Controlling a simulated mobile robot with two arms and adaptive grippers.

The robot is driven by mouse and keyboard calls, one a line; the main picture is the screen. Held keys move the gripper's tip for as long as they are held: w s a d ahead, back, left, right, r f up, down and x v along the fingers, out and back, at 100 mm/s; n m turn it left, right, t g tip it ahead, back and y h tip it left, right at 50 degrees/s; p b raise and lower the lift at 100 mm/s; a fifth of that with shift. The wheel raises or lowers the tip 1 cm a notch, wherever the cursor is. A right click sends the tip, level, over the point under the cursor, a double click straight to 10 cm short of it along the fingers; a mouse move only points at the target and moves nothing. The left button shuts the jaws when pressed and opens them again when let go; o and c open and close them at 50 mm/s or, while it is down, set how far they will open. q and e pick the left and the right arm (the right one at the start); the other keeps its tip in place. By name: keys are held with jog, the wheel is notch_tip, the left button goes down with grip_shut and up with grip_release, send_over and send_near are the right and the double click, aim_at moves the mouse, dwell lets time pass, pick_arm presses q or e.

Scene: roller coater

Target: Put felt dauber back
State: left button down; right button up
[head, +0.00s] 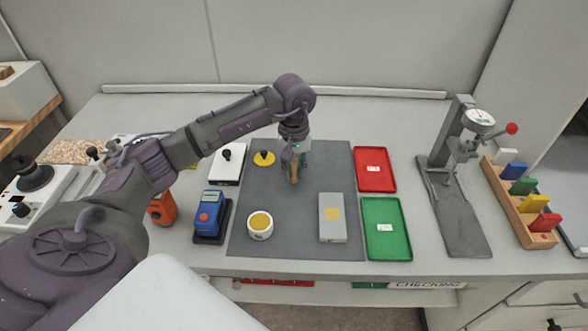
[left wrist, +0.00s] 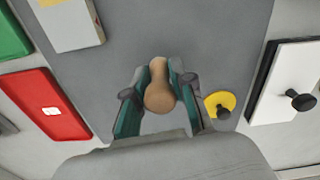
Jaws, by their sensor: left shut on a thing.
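The felt dauber (head: 294,173) shows as a tan wooden handle with a rounded end. My left gripper (head: 296,155) is shut on it above the grey mat (head: 285,215). In the left wrist view the handle (left wrist: 161,92) sits between the two green-lined fingers of the left gripper (left wrist: 160,100); its felt end cannot be made out. A white round pot (head: 260,226) with yellowish contents stands on the mat's near left part. A yellow disc with a black knob (head: 264,158) lies left of the gripper; it also shows in the left wrist view (left wrist: 220,104). My right gripper is not seen.
A white block with a black knob (head: 228,164) and a blue device (head: 209,214) stand left of the mat. A grey block (head: 332,218) lies on its right part. Red (head: 389,180) and green (head: 371,246) trays and a gauge stand (head: 465,200) are further right.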

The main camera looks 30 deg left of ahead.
pick_arm(q)
jog(key=shift+f, duration=0.75)
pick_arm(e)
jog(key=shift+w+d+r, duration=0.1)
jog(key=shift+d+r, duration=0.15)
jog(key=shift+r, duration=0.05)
pick_arm(q)
jog(key=shift+f, duration=0.1)
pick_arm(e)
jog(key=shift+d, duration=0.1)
pick_arm(q)
jog(key=shift+f, duration=0.15)
jog(key=c, duration=1)
grip_release()
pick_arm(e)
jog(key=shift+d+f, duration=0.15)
pick_arm(q)
jog(key=shift+r, duration=0.2)
